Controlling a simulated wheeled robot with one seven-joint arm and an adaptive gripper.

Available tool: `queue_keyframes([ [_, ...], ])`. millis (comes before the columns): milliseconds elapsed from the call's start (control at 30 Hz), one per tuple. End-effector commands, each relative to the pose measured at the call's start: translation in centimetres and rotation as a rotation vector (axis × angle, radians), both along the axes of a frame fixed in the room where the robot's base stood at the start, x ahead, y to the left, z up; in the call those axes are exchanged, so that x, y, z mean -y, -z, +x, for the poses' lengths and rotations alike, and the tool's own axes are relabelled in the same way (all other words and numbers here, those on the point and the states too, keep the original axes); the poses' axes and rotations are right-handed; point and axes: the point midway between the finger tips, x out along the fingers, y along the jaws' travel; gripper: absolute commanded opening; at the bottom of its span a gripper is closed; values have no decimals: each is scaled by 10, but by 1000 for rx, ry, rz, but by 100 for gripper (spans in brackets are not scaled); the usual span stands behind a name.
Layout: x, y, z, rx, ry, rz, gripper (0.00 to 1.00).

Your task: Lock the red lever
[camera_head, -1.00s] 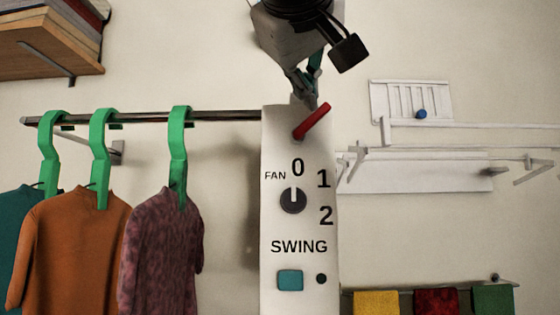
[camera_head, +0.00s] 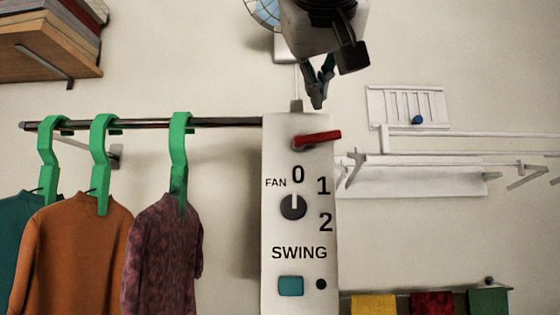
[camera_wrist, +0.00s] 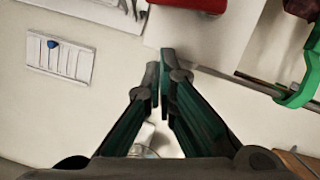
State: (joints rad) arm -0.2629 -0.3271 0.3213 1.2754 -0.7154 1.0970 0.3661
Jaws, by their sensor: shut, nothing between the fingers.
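The red lever (camera_head: 317,139) is at the top of the white fan control panel (camera_head: 298,230). It lies nearly level, pointing right with a slight upward tilt. My gripper (camera_head: 318,104) is above the lever and apart from it, with fingers pointing down, closed and empty. In the wrist view my gripper (camera_wrist: 160,66) shows its fingertips together near the panel's edge. Part of the red lever (camera_wrist: 190,4) shows at the top of that view.
A metal rail (camera_head: 225,122) with green hangers and clothes runs left of the panel. A white rack (camera_head: 425,175) and a small slatted panel with a blue knob (camera_head: 417,119) are to the right. A fan (camera_head: 265,12) is partly hidden behind my arm.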

Motion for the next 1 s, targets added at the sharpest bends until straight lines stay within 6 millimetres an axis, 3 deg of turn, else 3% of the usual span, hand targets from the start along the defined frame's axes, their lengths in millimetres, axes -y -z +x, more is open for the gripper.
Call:
queue_keyframes([
  [133,4,-22,2,-1,2,3,0],
  [400,-2,-32,-58,2,1,2,0],
  [600,-4,-38,-85,1,1,1,0],
  [1000,-5,-39,-94,-1,1,2,0],
])
